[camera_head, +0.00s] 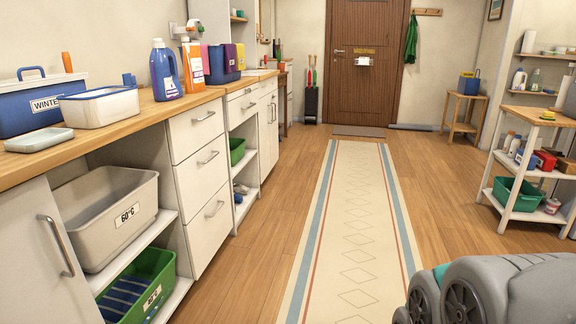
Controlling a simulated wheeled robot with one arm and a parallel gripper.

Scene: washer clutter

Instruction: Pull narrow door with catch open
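No catch can be made out on any door in the head view, so I cannot tell which is the narrow door with the catch. A white cabinet door (30,268) with an upright bar handle (57,246) is at the near left and looks shut. Farther along the same counter, slim white door fronts (268,128) with small handles also look shut. At the back, a brown wooden door (367,95) with a lever handle at its left is shut. My gripper is not in view.
White drawers (205,170) and open shelves with a grey bin (110,210) and green crate (140,292) line the left. A patterned runner (355,230) covers the clear middle floor. A white trolley (498,210) with a green tub (516,193) stands right.

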